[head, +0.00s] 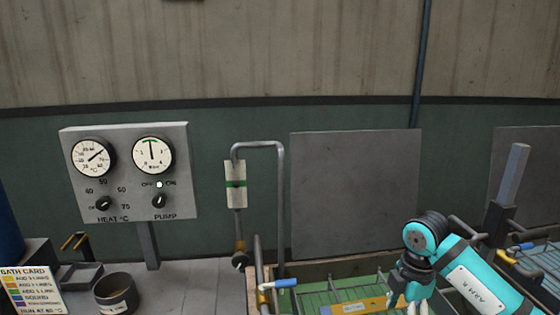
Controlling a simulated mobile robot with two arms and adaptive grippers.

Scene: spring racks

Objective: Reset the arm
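My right arm comes in from the lower right, with a teal link and a black wrist joint. It bends down at the wrist over the green rack area. My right gripper (408,303) points down at the bottom edge of the head view. Its fingertips are cut off, so I cannot tell whether it is open or shut or holds anything. My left arm and gripper are not in view.
A grey panel (128,176) with two gauges and two knobs stands at left. A bent pipe (282,190) rises beside the green basin (325,298) with its wire rack. A dark cup (116,293), a tray (76,276) and a bath card (32,290) are at lower left.

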